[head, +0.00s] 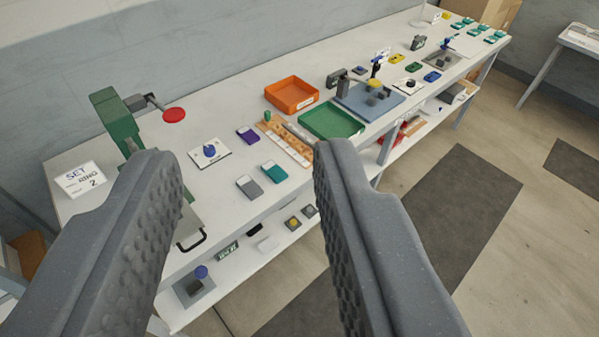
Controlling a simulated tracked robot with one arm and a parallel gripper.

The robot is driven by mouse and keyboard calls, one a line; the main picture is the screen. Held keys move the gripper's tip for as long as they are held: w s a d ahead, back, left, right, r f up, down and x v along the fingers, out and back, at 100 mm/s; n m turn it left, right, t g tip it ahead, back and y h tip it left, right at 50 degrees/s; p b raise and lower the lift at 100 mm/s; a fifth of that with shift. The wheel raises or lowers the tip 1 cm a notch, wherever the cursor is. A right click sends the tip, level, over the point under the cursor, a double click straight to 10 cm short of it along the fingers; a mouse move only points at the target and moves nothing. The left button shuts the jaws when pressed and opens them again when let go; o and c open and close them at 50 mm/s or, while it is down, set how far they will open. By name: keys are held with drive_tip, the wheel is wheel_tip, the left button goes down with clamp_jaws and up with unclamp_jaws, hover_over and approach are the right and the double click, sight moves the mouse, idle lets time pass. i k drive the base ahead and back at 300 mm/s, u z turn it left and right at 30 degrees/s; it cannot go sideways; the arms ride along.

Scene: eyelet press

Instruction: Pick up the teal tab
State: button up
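The teal tab (274,171) lies flat on the white bench top, with a pale strip along one edge. A grey tab (249,187) lies just left of it and a purple tab (248,135) lies behind it. My gripper (245,160) is open and empty, its two dark grey textured fingers wide apart in the foreground. The teal tab shows between the fingers, well beyond and below them, and nothing touches it. The left finger hides part of the green press.
A green press (115,120) with a red knob stands at the left. Beside the tabs are a wooden rack (285,140), a green tray (331,121) and an orange tray (292,95). A lower shelf (255,265) holds small items. The floor in front is clear.

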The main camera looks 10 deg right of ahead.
sight(272, 170)
drive_tip(key=z, duration=0.1)
drive_tip(key=i, duration=1)
drive_tip(key=u, duration=0.1)
